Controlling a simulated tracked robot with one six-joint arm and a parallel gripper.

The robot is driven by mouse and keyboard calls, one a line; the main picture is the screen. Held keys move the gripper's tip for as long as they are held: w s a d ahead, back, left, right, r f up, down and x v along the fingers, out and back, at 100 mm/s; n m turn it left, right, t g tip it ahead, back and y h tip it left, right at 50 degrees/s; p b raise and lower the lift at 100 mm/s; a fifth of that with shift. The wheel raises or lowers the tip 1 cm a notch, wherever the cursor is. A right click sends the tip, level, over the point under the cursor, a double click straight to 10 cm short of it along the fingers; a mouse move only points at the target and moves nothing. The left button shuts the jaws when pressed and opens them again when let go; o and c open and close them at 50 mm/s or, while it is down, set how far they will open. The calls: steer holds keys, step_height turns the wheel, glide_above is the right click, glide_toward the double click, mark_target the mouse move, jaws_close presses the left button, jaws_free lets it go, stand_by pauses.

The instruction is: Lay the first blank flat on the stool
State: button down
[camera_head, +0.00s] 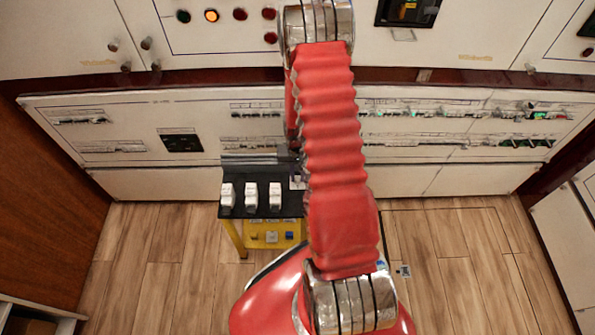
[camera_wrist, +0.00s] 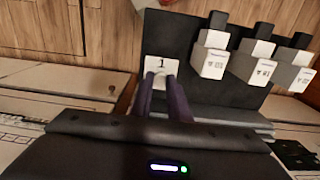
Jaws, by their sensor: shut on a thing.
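The first blank looks to be the small white plate marked 1 (camera_wrist: 152,63), which also shows beside my arm in the head view (camera_head: 297,183). My gripper (camera_wrist: 163,78) is shut on a small pale knob in the middle of this plate, with two dark purple fingers. The plate is face up over the edge part of the stool's black top (camera_wrist: 205,93). The stool (camera_head: 236,209) has yellow legs and stands before the lower panel. I cannot tell whether the plate touches the top. My arm hides the gripper in the head view.
Three white and black breakers (camera_head: 250,196) stand in a row on the stool, to the left of the plate in the head view. The breaker panel (camera_head: 125,125) runs behind.

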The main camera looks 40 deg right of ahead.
mark_target(297, 182)
steer(key=shift+f, duration=1.85)
steer(key=shift+f, duration=0.6)
steer(key=c, duration=1.6)
jaws_free()
step_height(297, 182, up, 14)
steer(key=shift+f, duration=0.2)
